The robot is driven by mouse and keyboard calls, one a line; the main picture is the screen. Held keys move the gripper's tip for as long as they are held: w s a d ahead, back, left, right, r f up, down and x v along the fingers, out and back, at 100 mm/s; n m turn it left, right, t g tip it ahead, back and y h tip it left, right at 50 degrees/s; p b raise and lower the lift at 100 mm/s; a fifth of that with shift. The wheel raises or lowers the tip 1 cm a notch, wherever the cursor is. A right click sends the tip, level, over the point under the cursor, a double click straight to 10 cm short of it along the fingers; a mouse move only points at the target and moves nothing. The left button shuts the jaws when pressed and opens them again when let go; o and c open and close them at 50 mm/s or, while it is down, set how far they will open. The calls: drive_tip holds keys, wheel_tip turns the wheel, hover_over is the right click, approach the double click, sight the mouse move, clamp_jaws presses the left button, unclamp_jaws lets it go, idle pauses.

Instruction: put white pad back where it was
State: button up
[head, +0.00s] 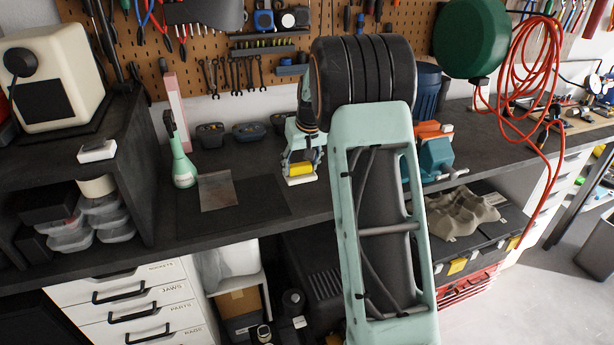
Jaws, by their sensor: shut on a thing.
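My gripper (301,158) points down over the middle of the workbench, left of my large arm link. It is shut on a small piece whose white lower edge (302,181) shows below a yellow band; this looks like the white pad. The fingers hide most of it. It is at or just above the dark bench top, and I cannot tell whether it touches. Another small white block (97,151) lies at the front right edge of the raised dark shelf on the left.
A green bottle (183,165) and a clear flat sheet (217,190) are left of my gripper on the bench (265,200). Small dark bins (250,131) stand behind. A teal vise (436,158) is to the right.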

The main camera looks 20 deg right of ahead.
sight(310, 166)
drive_tip(key=d+f, duration=0.1)
drive_tip(key=w+f, duration=0.1)
drive_tip(key=w+d+f, duration=0.1)
drive_tip(key=shift+d+f+p, duration=0.3)
drive_tip(key=shift+f+p, duration=0.05)
drive_tip(key=shift+f, duration=1.7)
drive_tip(key=shift+f, duration=0.2)
drive_tip(key=o, duration=1)
drive_tip(key=shift+r, duration=0.1)
drive_tip(key=shift+r, duration=0.4)
drive_tip(key=b+v, duration=0.1)
drive_tip(key=v, duration=1)
drive_tip(key=shift+s+r, duration=0.15)
drive_tip(key=shift+r, duration=0.05)
